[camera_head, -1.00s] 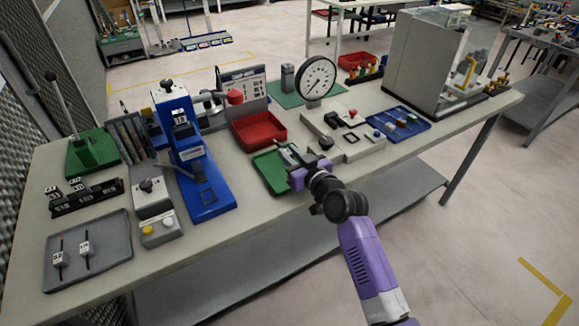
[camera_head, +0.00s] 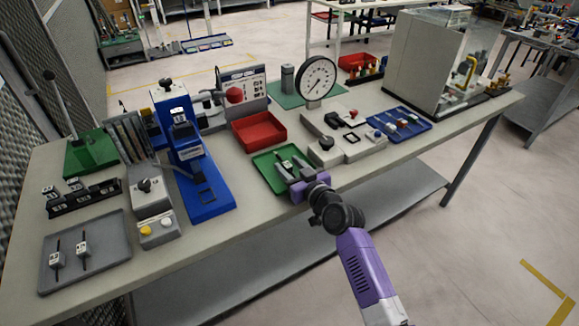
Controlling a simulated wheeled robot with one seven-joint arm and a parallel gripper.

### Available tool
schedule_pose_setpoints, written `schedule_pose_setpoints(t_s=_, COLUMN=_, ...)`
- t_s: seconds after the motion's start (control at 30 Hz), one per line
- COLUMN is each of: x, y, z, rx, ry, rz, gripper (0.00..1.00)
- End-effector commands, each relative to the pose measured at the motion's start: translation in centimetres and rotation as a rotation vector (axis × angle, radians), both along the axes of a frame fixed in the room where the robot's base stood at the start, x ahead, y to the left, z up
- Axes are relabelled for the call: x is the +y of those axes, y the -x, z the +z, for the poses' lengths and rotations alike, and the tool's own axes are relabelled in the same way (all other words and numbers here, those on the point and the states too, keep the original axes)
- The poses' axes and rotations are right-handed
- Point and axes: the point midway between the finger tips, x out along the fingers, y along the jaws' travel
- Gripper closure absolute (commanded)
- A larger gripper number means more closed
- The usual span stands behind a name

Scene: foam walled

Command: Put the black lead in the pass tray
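A small white block with black parts, which looks like a black lead (camera_head: 285,163), lies in the green tray (camera_head: 261,161), apparently the pass tray, at the middle of the bench. My gripper (camera_head: 292,172) is over the near right edge of this tray, just in front of the lead. Its fingers look spread and empty. The fingers and wrist hide the tray's near right part. Two similar white blocks with black leads, a left one (camera_head: 56,260) and a right one (camera_head: 82,250), lie in the grey tray (camera_head: 110,250) at front left.
A red tray (camera_head: 266,143) sits behind the green tray. A light test fixture (camera_head: 355,145) and a dial gauge (camera_head: 318,76) stand to the right, near a blue tray (camera_head: 420,125) with several leads. A blue press (camera_head: 205,195) stands left. Bench surface between press and green tray is clear.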

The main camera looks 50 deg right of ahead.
Motion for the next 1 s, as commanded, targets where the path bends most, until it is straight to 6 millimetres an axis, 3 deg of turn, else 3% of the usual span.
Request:
schedule_pose_setpoints(t_s=0.37, x=0.0, y=0.0, z=0.6, rx=0.0, ry=0.0, rz=0.0, gripper=0.57)
schedule_pose_setpoints(t_s=0.8, x=2.3, y=7.9, z=1.2, rx=0.001, ry=0.0, rz=0.0, gripper=0.57)
schedule_pose_setpoints(t_s=1.0, x=3.1, y=10.6, z=1.8, rx=0.001, ry=0.0, rz=0.0, gripper=0.57)
